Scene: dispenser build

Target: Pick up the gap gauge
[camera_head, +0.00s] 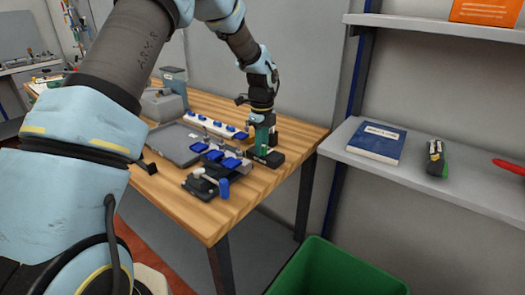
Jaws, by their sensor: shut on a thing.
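My gripper (261,118) points down over the right back part of the wooden table. It is shut on an upright green piece (262,138), which looks like the gap gauge. The lower end of the green piece is at a black block (270,158) on the table. I cannot tell whether it touches the block or stands in it. The gripper's fingers are small and dark here, so the exact grip is hard to see.
The wooden table (238,208) holds a grey tray (172,148), a white rail with blue parts (208,124) and a dark fixture with blue parts (207,183) near the front. A green bin (335,272) stands below right. A shelf (400,168) holds a blue book (377,142).

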